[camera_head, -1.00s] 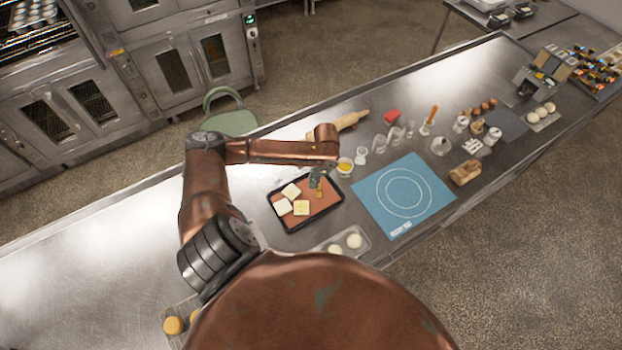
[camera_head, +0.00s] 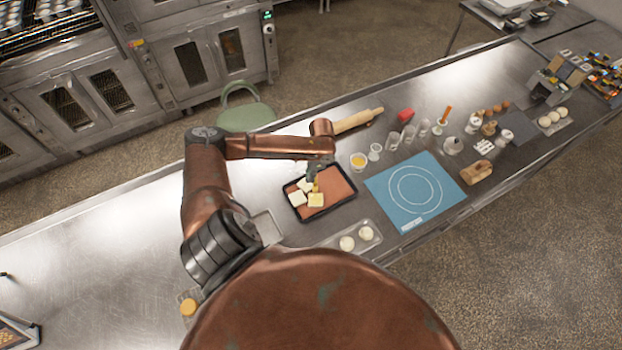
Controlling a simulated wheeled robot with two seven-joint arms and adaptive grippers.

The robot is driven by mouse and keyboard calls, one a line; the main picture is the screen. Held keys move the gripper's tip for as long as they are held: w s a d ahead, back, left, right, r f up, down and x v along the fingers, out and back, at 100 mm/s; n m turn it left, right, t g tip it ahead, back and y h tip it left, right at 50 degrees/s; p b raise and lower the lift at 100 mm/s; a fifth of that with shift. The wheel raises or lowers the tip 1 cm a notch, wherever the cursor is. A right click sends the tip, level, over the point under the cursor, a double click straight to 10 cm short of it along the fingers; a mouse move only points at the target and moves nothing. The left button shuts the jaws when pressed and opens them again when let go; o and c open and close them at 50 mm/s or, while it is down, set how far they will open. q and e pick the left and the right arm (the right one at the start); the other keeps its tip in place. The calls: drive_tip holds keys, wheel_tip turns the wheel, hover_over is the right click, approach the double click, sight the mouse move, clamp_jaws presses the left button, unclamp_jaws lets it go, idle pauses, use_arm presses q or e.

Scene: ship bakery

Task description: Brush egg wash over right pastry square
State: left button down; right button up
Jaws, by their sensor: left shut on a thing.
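Three pale pastry squares lie on the left part of a dark-rimmed tray (camera_head: 344,203) with an orange-brown liner. The right pastry square (camera_head: 316,201) is nearest the tray's middle and looks yellower than the other two (camera_head: 297,198). My left gripper (camera_head: 316,178) is over the tray, shut on a small brush (camera_head: 316,188) with a yellowish lower end. The brush points down at the upper edge of the right square; I cannot tell whether it touches. A small bowl of yellow egg wash (camera_head: 358,162) stands right of the gripper. My right gripper is not in view.
A blue mat (camera_head: 447,205) lies right of the tray. A tray with dough balls (camera_head: 368,234) is in front.

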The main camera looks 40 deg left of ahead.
use_arm(q)
drive_tip(key=r, duration=0.2)
drive_tip(key=w+r, duration=0.1)
drive_tip(key=r, duration=0.1)
drive_tip(key=shift+d+r, duration=0.15)
drive_tip(key=shift+r, duration=0.25)
drive_tip(key=shift+s+r, duration=0.2)
drive_tip(key=shift+r, duration=1.85)
drive_tip(key=shift+f, duration=0.1)
